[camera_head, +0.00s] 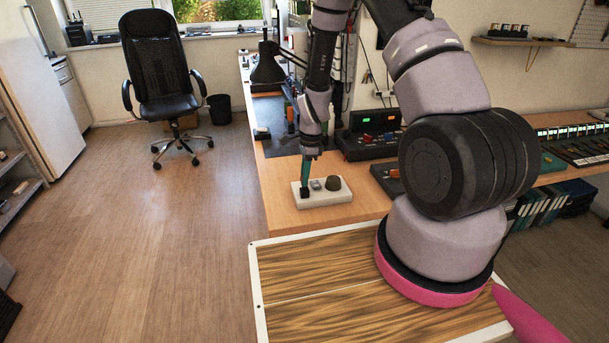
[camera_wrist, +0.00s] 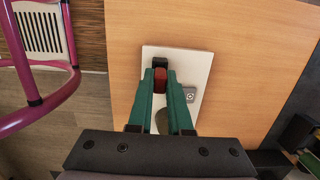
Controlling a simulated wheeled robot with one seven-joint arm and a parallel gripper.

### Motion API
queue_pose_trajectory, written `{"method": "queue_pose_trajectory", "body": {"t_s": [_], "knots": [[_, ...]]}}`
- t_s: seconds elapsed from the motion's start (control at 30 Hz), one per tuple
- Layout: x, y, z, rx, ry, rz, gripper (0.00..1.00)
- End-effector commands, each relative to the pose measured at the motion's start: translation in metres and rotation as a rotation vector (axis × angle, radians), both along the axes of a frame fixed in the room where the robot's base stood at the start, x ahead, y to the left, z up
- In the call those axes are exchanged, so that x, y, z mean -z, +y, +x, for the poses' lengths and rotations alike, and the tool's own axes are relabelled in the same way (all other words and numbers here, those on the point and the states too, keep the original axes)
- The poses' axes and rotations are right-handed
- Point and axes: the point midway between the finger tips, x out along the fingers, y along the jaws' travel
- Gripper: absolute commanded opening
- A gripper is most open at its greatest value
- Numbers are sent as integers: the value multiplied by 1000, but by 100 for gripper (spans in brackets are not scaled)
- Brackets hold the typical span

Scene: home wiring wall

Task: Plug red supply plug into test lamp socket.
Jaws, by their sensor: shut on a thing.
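My gripper (camera_wrist: 160,75) has green fingers and is shut on the red supply plug (camera_wrist: 160,81), which shows between the fingertips in the wrist view. A black block (camera_wrist: 160,62), which looks like the test lamp socket, sits just beyond the plug on a white board (camera_wrist: 196,60). I cannot tell whether the plug is seated in it or only against it. In the head view my gripper (camera_head: 306,180) points down over the left end of the white board (camera_head: 338,197). The plug is hidden there by my fingers.
The board also bears a grey switch-like part (camera_head: 316,185) and a dark round dome (camera_head: 333,183). Black panels with lit buttons (camera_head: 365,143) stand behind on the wooden bench (camera_head: 280,185). Bare bench lies left of the board. An office chair (camera_head: 160,85) stands far left.

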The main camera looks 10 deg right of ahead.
Motion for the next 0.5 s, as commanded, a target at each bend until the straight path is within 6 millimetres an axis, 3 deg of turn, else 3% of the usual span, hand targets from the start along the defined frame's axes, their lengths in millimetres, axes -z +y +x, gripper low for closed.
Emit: {"method": "queue_pose_trajectory", "body": {"t_s": [0.5], "knots": [[13, 0, 0, 1, 1, 0, 0]]}}
